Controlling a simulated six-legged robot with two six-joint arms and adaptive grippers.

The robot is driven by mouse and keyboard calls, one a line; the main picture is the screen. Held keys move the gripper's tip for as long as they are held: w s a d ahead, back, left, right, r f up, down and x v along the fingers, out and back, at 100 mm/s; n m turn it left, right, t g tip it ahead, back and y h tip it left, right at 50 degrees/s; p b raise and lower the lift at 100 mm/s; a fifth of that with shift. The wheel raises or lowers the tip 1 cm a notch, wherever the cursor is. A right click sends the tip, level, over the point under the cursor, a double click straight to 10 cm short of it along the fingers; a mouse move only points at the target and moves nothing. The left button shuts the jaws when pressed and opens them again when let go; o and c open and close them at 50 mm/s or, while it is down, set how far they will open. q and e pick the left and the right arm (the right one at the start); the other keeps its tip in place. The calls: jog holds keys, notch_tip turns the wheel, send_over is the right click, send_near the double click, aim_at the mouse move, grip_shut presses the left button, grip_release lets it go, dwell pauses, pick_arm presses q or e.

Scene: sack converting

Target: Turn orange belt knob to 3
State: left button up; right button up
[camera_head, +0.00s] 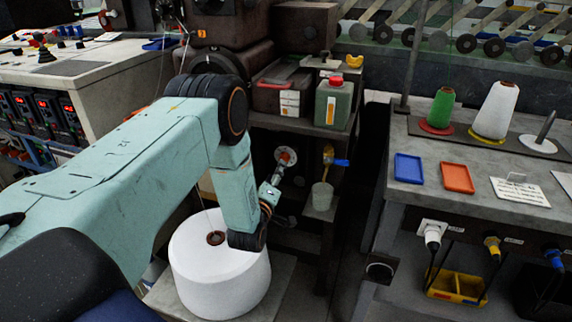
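The belt knob (283,158) is a small orange-red piece on a pale round dial, on the dark machine front below the shelf. Any numbers on the dial are too small to read, so its setting cannot be told. My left arm comes in from the left, bends down, and its wrist turns back up toward the dial. My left gripper (273,182) is just below and left of the knob, its tips close to it. Whether they touch the knob, and how far the fingers are apart, cannot be told. My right gripper is not in view.
A large white thread cone (220,280) stands below my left wrist. A green can (333,103) with a red cap is on the shelf above. A grey table (400,140) with spools and trays stands at right.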

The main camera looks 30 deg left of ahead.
aim_at(284, 158)
pick_arm(q)
jog(key=b+x, duration=0.1)
jog(key=x, duration=0.5)
jog(key=shift+f+b, duration=0.15)
jog(key=shift+b, duration=0.2)
jog(key=shift+w+f, duration=0.1)
jog(key=shift+w, duration=0.05)
jog(key=c, duration=0.4)
grip_shut()
